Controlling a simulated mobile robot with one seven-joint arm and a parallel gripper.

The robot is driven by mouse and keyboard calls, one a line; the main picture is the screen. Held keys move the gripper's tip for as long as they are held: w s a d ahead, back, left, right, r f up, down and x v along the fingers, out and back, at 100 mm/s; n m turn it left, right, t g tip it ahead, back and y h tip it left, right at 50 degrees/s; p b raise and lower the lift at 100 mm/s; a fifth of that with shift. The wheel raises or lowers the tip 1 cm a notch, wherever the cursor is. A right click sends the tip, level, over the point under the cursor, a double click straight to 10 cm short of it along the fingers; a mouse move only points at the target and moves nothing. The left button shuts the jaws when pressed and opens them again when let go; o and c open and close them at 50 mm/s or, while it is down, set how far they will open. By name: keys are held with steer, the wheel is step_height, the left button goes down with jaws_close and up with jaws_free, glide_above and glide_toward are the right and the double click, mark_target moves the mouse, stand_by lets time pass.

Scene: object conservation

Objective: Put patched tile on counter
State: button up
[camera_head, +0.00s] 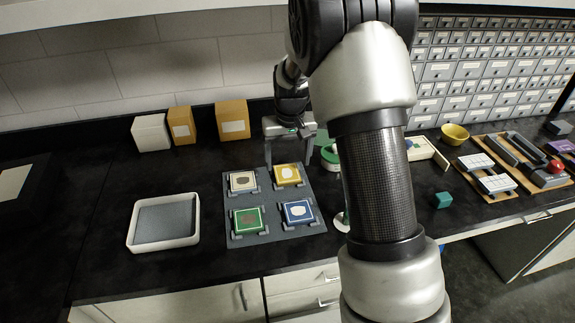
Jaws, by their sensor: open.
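Several square tiles sit in holders on a grey board (269,201) on the black counter (100,220). A dark-edged beige tile (243,182) is back left, a yellow tile with a pale patch (287,174) back right, a green tile with a brownish patch (248,219) front left, and a blue tile with a white patch (298,211) front right. I cannot tell which one is the patched tile. My gripper (288,161) is open, fingers down, at the back edge of the board by the yellow tile. Nothing shows between its fingers; contact is unclear.
A white tray with a grey bottom (164,221) stands left of the board, with bare counter around it. Boxes (181,126) stand along the back wall. My arm hides part of the counter right of the board. A teal cube (442,200) and a yellow bowl (454,134) lie farther right.

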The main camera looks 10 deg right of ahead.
mark_target(289, 179)
steer(key=s+r+t, duration=0.1)
steer(key=s+r, duration=0.3)
steer(key=r, duration=0.4)
steer(key=s+r, duration=0.5)
steer(key=r, duration=0.4)
steer(key=s+r+p, duration=0.3)
steer(key=s, duration=0.7)
steer(key=s+r+t+p, duration=0.1)
steer(key=s+r+p, duration=0.3)
steer(key=s, duration=0.6)
steer(key=shift+s+a+r, duration=0.15)
steer(key=shift+s, duration=0.25)
